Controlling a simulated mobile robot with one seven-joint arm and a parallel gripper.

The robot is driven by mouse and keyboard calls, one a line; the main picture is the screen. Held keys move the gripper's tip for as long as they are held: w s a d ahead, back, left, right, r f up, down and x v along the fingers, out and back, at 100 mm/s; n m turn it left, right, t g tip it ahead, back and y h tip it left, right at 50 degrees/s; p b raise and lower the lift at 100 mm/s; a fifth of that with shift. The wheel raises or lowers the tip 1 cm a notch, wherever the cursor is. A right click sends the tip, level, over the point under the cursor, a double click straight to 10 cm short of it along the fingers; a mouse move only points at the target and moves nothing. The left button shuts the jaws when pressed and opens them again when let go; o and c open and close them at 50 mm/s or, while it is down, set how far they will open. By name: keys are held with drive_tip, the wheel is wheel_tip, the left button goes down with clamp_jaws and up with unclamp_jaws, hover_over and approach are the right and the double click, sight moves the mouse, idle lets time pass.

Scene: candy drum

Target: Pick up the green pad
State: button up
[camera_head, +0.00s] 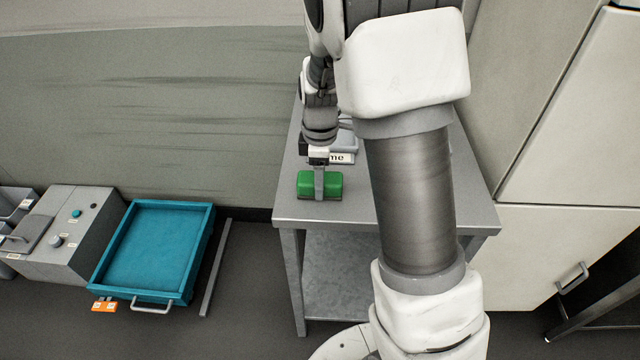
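The green pad (332,187) is a small bright green block near the front left edge of the grey metal table (408,214). My gripper (319,184) points down over it. One grey finger lies across the middle of the pad's near side. The other finger is hidden, so I cannot tell whether the fingers press on the pad or stand open around it. The pad appears to be at the tabletop, but I cannot tell if there is a gap under it.
Behind the pad lies a pale item with dark lettering (342,158), partly hidden by my gripper. My arm covers much of the table. A blue tray (197,252) and a grey control box (70,253) stand at left. Pale cabinets (570,130) stand at right.

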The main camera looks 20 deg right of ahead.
sight(325, 176)
drive_tip(key=c, duration=0.7)
drive_tip(key=shift+c, duration=0.2)
drive_tip(key=shift+r, duration=0.5)
drive_tip(key=r, duration=0.2)
drive_tip(key=d+r, duration=0.1)
drive_tip(key=r, duration=0.1)
drive_tip(key=shift+d+p, duration=0.1)
drive_tip(key=shift+p, duration=0.25)
drive_tip(key=d+r, duration=0.6)
drive_tip(key=d, duration=0.4)
drive_tip(key=shift+s+d, duration=0.15)
drive_tip(key=shift+d, duration=0.1)
